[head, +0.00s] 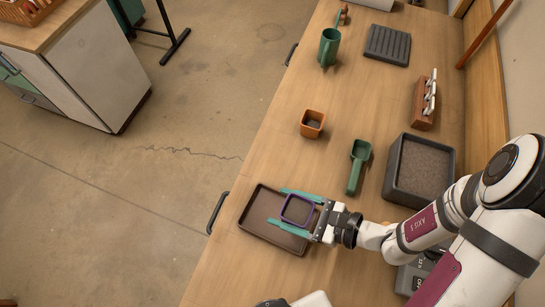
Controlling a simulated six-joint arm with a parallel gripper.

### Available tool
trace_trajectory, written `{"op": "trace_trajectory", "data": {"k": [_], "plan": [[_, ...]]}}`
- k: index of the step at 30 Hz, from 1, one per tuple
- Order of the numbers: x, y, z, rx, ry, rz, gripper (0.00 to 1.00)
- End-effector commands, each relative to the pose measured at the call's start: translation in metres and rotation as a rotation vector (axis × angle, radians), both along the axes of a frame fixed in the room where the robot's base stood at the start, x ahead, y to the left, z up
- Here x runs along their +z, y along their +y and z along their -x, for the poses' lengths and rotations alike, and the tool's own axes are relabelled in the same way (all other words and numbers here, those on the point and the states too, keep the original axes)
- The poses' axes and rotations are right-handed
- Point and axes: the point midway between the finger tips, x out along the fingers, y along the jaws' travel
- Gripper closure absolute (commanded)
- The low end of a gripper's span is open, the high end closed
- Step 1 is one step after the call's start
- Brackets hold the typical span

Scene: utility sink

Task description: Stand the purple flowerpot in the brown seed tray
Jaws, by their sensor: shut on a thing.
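The purple flowerpot (297,209) is a small square pot, seen from above with its opening showing. My gripper (297,208) has its two teal fingers on either side of the pot and is shut on it. The brown seed tray (256,216) is a shallow rectangular tray near the table's left edge. The pot is over the right part of the tray. From this view I cannot tell whether the pot's base touches the tray floor. My gripper and the pot hide part of the tray's right side.
An orange square pot (312,123) and a green scoop (358,167) stand farther back. A grey bin of soil (422,168) is at the right. A green jug (329,47), a dark ridged tray (387,45) and a wooden holder (424,103) are at the back. The wooden tabletop (280,160) is clear behind the tray.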

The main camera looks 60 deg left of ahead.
Motion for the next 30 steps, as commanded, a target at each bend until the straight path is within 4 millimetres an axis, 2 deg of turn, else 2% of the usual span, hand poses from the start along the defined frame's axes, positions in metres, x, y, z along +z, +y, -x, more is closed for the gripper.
{"op": "trace_trajectory", "data": {"k": [1,4,7,12,23,24,27,30], "plan": [[-0.008,0.007,0.011,0.007,0.005,0.004,0.80],[-0.018,0.019,0.023,0.004,0.002,0.000,0.80],[-0.029,0.024,0.028,0.000,0.002,0.001,0.80],[-0.060,0.024,0.028,-0.002,0.001,0.002,0.80],[-0.065,0.024,0.027,-0.001,-0.001,-0.001,0.80],[-0.065,0.024,0.027,-0.001,-0.001,-0.001,0.20],[-0.065,0.024,0.027,-0.001,-0.001,-0.001,0.02],[-0.065,0.024,0.027,-0.001,-0.001,-0.001,0.00]]}}
